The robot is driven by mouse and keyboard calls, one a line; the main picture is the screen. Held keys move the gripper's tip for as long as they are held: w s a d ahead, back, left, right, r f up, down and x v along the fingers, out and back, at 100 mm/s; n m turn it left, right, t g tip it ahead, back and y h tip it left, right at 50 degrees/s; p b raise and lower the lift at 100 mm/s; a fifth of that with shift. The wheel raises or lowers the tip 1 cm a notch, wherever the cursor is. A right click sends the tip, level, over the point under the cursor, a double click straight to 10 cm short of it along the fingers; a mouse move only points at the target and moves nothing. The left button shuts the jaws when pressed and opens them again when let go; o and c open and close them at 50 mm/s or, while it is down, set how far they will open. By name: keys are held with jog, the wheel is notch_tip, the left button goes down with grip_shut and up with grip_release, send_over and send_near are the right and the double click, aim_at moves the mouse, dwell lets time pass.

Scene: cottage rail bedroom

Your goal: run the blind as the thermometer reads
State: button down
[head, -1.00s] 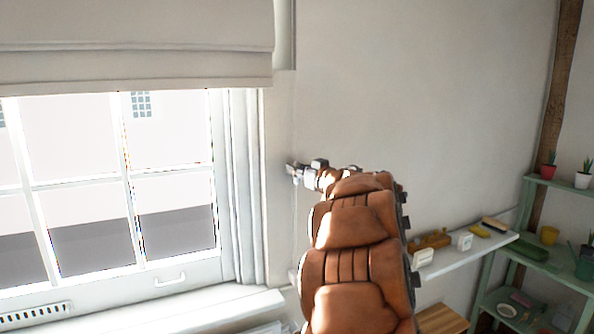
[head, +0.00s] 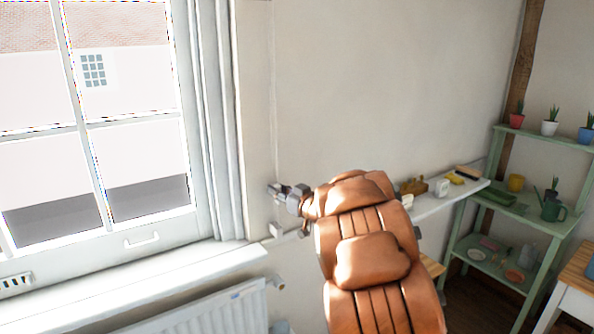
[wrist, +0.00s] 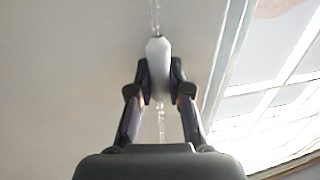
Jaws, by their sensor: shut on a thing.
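My gripper (wrist: 160,92) is shut on a white, tapered cord pull or connector (wrist: 158,58) in the wrist view. A clear beaded chain (wrist: 155,15) runs above it and hangs below it, between the fingers. In the head view my gripper (head: 284,193) is near the wall, just right of the window (head: 95,130), and the thin cord (head: 275,90) runs up from it. The blind is out of the head view now. I cannot make out a thermometer or any reading.
A radiator (head: 190,308) and the window sill (head: 150,285) lie below the window. A white wall shelf (head: 440,201) with small objects runs right of my arm. A green shelf unit (head: 490,235) with pots stands at the far right.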

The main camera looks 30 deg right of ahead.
notch_tip(320, 180, down, 8)
jog(key=shift+a+r+b, duration=0.1)
jog(key=shift+b, duration=0.8)
jog(key=c, duration=1.1)
grip_release()
jog(key=shift+o, duration=0.2)
jog(key=shift+s, duration=0.1)
jog(key=s+d, duration=0.2)
jog(key=s, duration=0.9)
jog(key=shift+s+d, duration=0.15)
jog(key=shift+s, duration=0.2)
